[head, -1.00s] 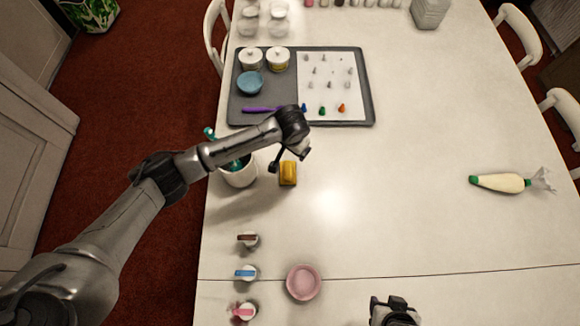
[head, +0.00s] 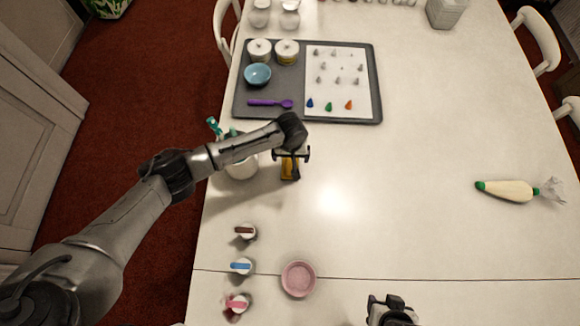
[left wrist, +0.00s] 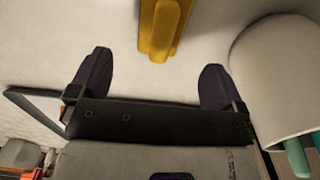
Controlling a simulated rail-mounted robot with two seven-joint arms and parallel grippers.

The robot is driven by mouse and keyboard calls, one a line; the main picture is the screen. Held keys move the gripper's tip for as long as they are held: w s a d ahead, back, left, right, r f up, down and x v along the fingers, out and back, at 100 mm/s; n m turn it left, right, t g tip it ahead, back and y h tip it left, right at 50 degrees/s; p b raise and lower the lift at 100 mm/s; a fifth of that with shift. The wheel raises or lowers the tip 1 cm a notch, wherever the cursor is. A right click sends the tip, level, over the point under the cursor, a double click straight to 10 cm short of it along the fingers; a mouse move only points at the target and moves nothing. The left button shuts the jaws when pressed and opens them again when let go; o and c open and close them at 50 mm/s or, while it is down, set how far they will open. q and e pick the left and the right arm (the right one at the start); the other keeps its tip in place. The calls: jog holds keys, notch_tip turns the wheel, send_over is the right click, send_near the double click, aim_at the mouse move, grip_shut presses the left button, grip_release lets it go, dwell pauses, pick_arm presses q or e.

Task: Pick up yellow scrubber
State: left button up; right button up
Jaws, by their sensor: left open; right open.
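The yellow scrubber (head: 289,170) lies on the white table, right of the white crock, partly hidden by my left gripper in the head view. My left gripper (head: 291,156) hangs over it, pointing down, with its fingers apart and nothing between them. In the left wrist view the scrubber (left wrist: 163,28) shows at the top, ahead of the gap between the two open fingertips (left wrist: 152,75). My right gripper (head: 390,306) is at the bottom edge of the head view, far from the scrubber; it is empty.
The white crock (head: 241,167), with teal-handled tools, stands close beside the left gripper; it also shows in the left wrist view (left wrist: 275,75). A grey tray (head: 375,100) lies behind. A pink bowl (head: 298,279) is in front. The table right of the scrubber is clear up to the piping bag (head: 508,190).

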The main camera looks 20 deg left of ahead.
aim_at(290, 162)
pick_arm(q)
jog(key=shift+f, duration=0.85)
jog(key=shift+a+f+b, duration=0.1)
jog(key=shift+f+b, duration=0.7)
jog(key=shift+f, duration=2)
jog(key=c, duration=1)
jog(key=shift+r, duration=0.1)
jog(key=shift+r, duration=0.6)
notch_tip(290, 162, up, 3)
jog(key=shift+f+p, duration=0.1)
jog(key=shift+p, duration=0.6)
jog(key=s+d+r, duration=0.2)
jog(key=s+d+r+p, duration=0.1)
jog(key=s+d+r, duration=0.1)
jog(key=s+d, duration=0.1)
jog(key=s+d+r+p, duration=0.1)
jog(key=s+d+r, duration=0.2)
jog(key=shift+s, duration=0.25)
